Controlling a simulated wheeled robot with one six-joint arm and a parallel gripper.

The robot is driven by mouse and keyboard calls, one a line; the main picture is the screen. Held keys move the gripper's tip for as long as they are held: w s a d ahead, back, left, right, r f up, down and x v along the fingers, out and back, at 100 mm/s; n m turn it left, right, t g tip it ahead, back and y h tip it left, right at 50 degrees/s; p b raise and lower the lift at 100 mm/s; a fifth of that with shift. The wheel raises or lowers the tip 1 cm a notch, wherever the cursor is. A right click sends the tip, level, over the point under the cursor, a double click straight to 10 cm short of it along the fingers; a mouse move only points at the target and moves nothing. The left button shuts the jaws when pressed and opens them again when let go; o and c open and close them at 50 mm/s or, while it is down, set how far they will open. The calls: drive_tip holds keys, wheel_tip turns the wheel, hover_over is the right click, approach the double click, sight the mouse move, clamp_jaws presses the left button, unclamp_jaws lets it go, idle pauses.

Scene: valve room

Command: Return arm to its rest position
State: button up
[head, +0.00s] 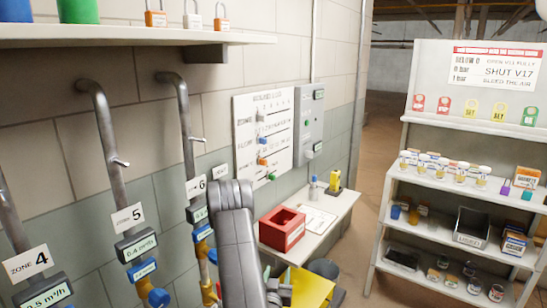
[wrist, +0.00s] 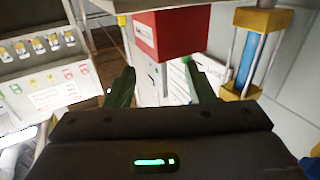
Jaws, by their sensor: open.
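My arm (head: 236,245) rises from the bottom edge in the head view, in front of the zone 6 pipe and the small wall table. My gripper (wrist: 161,86) shows in the wrist view with its two dark fingers well apart. Nothing is between the fingers. The wrist picture looks upside down. Beyond the fingers it shows a red box (wrist: 185,35) and pale wall and floor surfaces. In the head view the fingertips cannot be made out clearly near the bottom edge.
The red box (head: 282,229) sits on a white wall table (head: 335,212), above a yellow surface (head: 310,288). Zone pipes (head: 108,135) with valves line the left wall. A stocked shelf unit (head: 398,180) stands right. Open floor (head: 385,115) lies between table and shelves.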

drive_tip(key=shift+s+a+f+n+y, duration=0.2)
drive_tip(key=shift+s+f+y, duration=0.15)
drive_tip(key=shift+s+f, duration=0.3)
drive_tip(key=shift+s+a+f+n+y, duration=0.1)
drive_tip(key=shift+s+f+n+y, duration=0.1)
drive_tip(key=shift+s+f+y, duration=0.4)
drive_tip(key=shift+s+a+f+n+y, duration=0.1)
drive_tip(key=shift+s+f+n+y, duration=0.1)
drive_tip(key=shift+s+f, duration=0.45)
drive_tip(key=shift+s+r, duration=0.2)
